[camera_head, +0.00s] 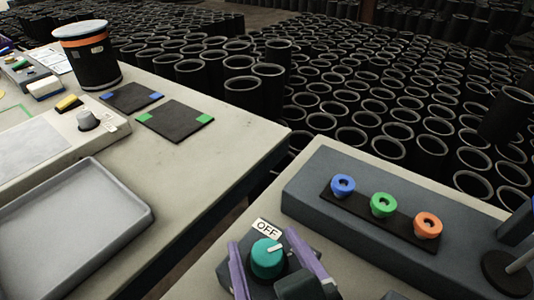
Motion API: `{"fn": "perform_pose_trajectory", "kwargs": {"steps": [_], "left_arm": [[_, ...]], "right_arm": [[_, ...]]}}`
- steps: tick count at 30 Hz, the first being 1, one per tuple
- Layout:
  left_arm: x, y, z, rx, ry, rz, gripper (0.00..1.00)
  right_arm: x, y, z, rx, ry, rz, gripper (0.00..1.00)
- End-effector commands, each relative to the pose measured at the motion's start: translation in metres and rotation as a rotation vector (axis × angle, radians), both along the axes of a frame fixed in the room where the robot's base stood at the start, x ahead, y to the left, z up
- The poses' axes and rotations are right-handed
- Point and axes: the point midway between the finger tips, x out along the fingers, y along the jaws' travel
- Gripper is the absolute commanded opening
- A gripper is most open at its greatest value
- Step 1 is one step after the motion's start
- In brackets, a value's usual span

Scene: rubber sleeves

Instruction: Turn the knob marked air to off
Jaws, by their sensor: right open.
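A teal knob (266,262) with a white pointer line sits on a dark box at the bottom centre. A white label reading OFF (266,229) stands just behind it. The pointer is aimed toward the right and slightly back, not straight at the label. No marking that reads air can be made out. My right gripper (263,240) has purple fingers, open, one on each side of the knob. I cannot tell whether they touch it. Part of the box is hidden by the gripper. My left gripper is not in view.
A dark block with blue, green and orange round pieces (384,204) lies to the right. A grey tray (143,216), a panel with a grey knob (88,120) and dark pads (175,121) are on the left table. Black sleeves (350,92) fill the background.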

Motion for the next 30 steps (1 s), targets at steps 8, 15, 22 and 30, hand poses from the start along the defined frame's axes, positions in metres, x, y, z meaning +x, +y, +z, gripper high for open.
{"fn": "perform_pose_trajectory", "kwargs": {"steps": [8,15,22,30], "left_arm": [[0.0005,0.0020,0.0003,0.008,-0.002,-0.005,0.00],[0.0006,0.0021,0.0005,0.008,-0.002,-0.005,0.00],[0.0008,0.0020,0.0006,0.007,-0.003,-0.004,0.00],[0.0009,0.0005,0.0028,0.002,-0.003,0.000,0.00]], "right_arm": [[-0.0002,0.0000,0.0003,-0.001,-0.001,0.000,0.53],[-0.0003,0.0000,0.0003,-0.001,-0.001,0.000,0.26],[-0.0003,0.0000,0.0004,-0.001,-0.001,0.000,0.00],[-0.0002,-0.0003,0.0011,-0.001,-0.001,0.014,0.00]]}}
